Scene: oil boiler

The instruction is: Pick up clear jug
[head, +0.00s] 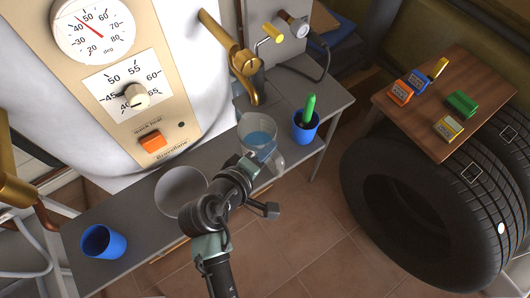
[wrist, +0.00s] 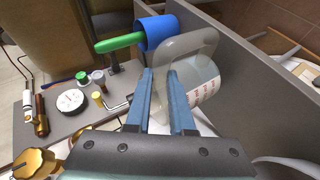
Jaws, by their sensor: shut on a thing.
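The clear jug (head: 258,133) stands on the grey bench below the brass tap, with something bluish inside. In the wrist view the jug (wrist: 208,82) shows red markings and a thick clear handle. My gripper (wrist: 163,92) is shut on this handle, with a blue finger on each side of it. In the head view my gripper (head: 249,164) is at the near side of the jug, partly hidden by my arm. Whether the jug touches the bench is hard to tell.
A blue cup (head: 305,127) with a green-handled object stands close to the jug's right. The brass tap (head: 247,75) hangs just above the jug. Another blue cup (head: 103,242) and a round pale item (head: 181,190) are on the left bench.

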